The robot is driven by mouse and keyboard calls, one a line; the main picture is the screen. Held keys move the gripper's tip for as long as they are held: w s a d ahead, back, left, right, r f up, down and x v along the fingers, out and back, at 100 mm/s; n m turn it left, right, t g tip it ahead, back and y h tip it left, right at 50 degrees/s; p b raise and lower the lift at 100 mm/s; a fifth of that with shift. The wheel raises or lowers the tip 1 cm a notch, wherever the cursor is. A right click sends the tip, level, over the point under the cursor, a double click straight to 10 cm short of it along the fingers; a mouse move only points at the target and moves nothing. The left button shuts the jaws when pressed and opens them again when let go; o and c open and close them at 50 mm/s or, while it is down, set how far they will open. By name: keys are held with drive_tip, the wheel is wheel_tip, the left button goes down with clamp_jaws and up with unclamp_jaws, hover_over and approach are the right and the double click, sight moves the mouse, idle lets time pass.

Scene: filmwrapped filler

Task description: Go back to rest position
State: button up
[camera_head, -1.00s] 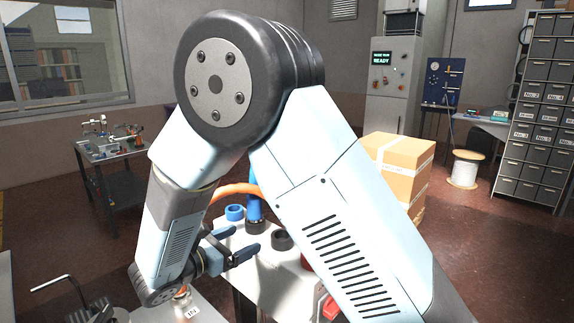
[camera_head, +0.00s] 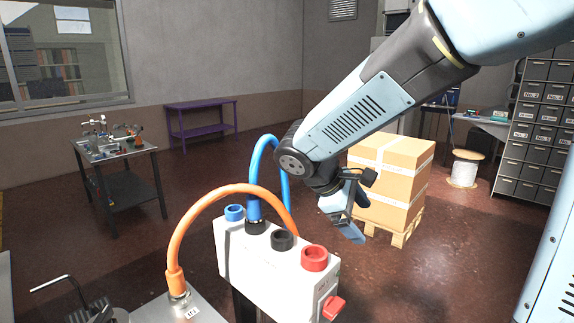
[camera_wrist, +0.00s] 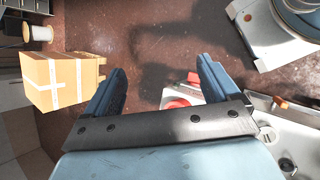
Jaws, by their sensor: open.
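My gripper (camera_head: 350,215) is in the air to the right of the white connector box, above the floor, with its fingers pointing down. In the wrist view my gripper (camera_wrist: 160,92) has its two blue fingers wide apart, with nothing between them. The white box (camera_head: 265,270) has blue, black and red ring ports on top and a red knob at its right end. A blue hose (camera_head: 257,165) stands in one port. An orange hose (camera_head: 200,200) arches behind the box to a metal fitting at the left. In the wrist view the box's red parts show beyond the fingers.
Stacked cardboard boxes (camera_head: 395,165) on a pallet stand behind my gripper. A cable spool (camera_head: 464,170) and drawer shelves (camera_head: 545,130) are at the right. A dark work table (camera_head: 125,180) is at the left, a purple bench (camera_head: 202,120) at the back. The floor between is clear.

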drive_tip(key=s+d+r+m+t+y, duration=0.2)
drive_tip(key=s+d+r+m+y, duration=0.1)
drive_tip(key=s+m, duration=0.3)
drive_tip(key=s+d+r+m+t+y, duration=0.1)
drive_tip(key=s+d+r+m+y, duration=0.2)
drive_tip(key=s+d+m+y, duration=0.1)
drive_tip(key=s+d+m, duration=0.1)
drive_tip(key=s+m, duration=0.1)
drive_tip(key=shift+s+r+m+t+y, duration=0.25)
drive_tip(key=shift+s+m+t+y, duration=0.05)
drive_tip(key=shift+s+t, duration=0.1)
